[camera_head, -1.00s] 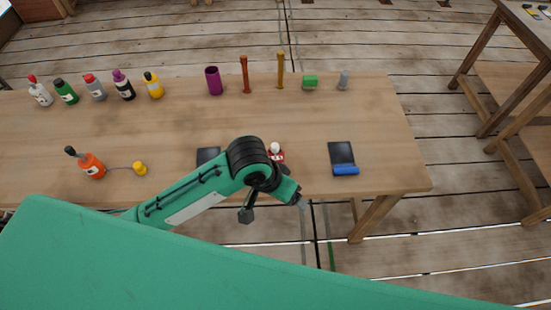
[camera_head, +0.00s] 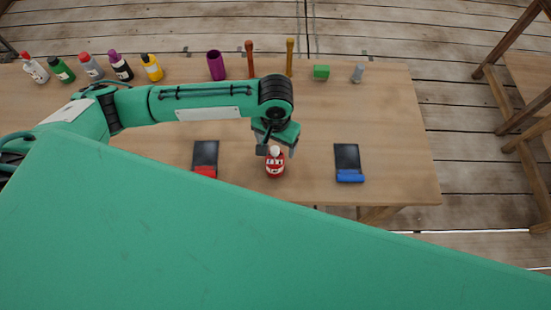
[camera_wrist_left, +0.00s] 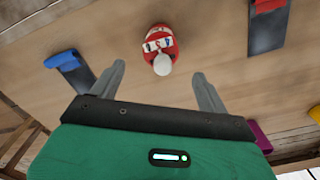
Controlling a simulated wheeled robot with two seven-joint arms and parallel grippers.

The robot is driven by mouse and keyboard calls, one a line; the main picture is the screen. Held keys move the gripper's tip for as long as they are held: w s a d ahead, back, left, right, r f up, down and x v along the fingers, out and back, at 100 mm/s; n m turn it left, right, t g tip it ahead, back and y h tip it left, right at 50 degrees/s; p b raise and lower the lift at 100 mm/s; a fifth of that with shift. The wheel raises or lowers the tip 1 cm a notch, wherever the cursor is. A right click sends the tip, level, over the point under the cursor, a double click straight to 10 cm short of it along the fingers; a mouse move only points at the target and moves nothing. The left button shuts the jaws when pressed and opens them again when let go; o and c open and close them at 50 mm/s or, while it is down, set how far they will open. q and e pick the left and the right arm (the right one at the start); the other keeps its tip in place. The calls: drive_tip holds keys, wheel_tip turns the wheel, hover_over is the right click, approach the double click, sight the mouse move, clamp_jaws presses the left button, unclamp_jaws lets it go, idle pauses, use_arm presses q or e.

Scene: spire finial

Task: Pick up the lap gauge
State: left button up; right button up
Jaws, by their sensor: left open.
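I cannot tell for sure which thing is the lap gauge. A red, rounded bottle-like thing with a white knob (camera_head: 275,166) stands near the front edge of the table. In the left wrist view the red thing (camera_wrist_left: 159,42) is just beyond the fingertips, roughly centred between them. My left gripper (camera_head: 277,150) is open and empty, pointing down over it; both fingers (camera_wrist_left: 160,85) show apart in the left wrist view. Dark flat plates with a red bar (camera_head: 205,158) and a blue bar (camera_head: 348,162) lie on either side. My right gripper is not in view.
On the table (camera_head: 400,130), several bottles stand at the back left, such as a yellow one (camera_head: 151,68). A purple cup (camera_head: 216,66), brown stick (camera_head: 250,60), ochre stick (camera_head: 289,57), green block (camera_head: 321,72) and grey piece (camera_head: 357,73) line the back. The right end is clear.

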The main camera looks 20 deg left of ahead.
sight(276, 151)
use_arm(q)
wheel_tip(276, 151, down, 3)
drive_tip(key=shift+w+f, duration=0.1)
drive_tip(key=shift+w, duration=0.05)
drive_tip(key=shift+f+p, duration=0.55)
drive_tip(key=shift+f, duration=0.3)
drive_tip(key=f, duration=0.1)
drive_tip(key=f+p, duration=0.1)
drive_tip(key=f, duration=0.1)
drive_tip(key=shift+s+a+f, duration=0.1)
drive_tip(key=shift+s+f, duration=0.15)
drive_tip(key=shift+f, duration=0.05)
drive_tip(key=shift+f+p, duration=0.3)
drive_tip(key=shift+f, duration=0.25)
drive_tip(key=c, duration=1)
drive_tip(key=shift+c, duration=0.6)
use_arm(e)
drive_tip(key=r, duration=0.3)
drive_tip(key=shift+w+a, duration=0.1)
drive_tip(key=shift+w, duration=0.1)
